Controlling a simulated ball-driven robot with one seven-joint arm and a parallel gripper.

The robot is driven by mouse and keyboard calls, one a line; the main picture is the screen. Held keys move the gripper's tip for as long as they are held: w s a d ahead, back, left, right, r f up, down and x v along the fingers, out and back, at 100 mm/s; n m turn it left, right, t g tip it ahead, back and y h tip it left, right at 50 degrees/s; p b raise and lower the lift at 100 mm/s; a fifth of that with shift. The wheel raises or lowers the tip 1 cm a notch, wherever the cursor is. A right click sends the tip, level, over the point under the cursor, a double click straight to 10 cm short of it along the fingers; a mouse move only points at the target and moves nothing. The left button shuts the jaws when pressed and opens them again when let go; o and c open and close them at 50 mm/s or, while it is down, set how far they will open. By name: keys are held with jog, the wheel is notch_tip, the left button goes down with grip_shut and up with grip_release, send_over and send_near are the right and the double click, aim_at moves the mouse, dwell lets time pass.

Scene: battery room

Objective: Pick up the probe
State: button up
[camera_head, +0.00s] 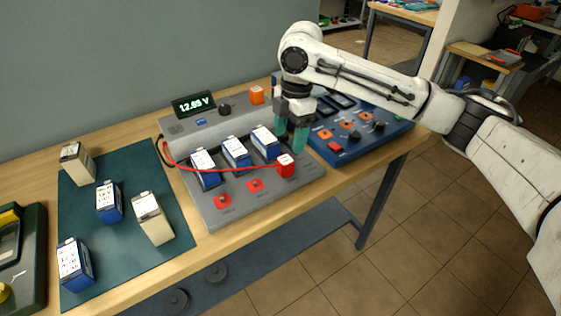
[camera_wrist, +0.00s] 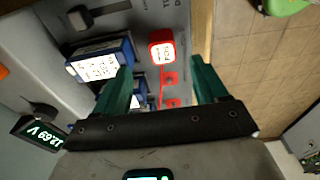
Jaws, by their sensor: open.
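The probe (camera_head: 285,166) is a small red block with a white label on top, and a red cable runs from it across the grey tester. It sits at the front right of the tester (camera_head: 237,208). In the wrist view the probe (camera_wrist: 162,50) shows upper centre, beyond and between the two fingers. My gripper (camera_head: 291,137) is open, with teal fingers pointing down above the tester's right side, behind the probe in the head view. In the wrist view the gripper (camera_wrist: 163,75) has nothing between its fingers that it touches.
Blue batteries (camera_head: 236,152) stand in the tester beside the probe. A lit voltage display (camera_head: 194,104) stands at its back. A blue control panel (camera_head: 357,128) is to the right. Several blue and beige batteries stand on a green mat (camera_head: 172,200) at left.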

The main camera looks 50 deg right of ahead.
aim_at(285, 159)
jog(key=f, duration=0.3)
jog(key=shift+w+a, duration=0.15)
jog(key=shift+a, duration=0.05)
jog(key=shift+a+f+p, duration=0.2)
jog(key=shift+a+f, duration=0.05)
jog(key=shift+f, duration=1.05)
jog(key=shift+a+f+p, duration=0.15)
jog(key=shift+a+f, duration=0.1)
jog(key=shift+f, duration=1.05)
jog(key=shift+c, duration=0.2)
jog(key=c, duration=1.1)
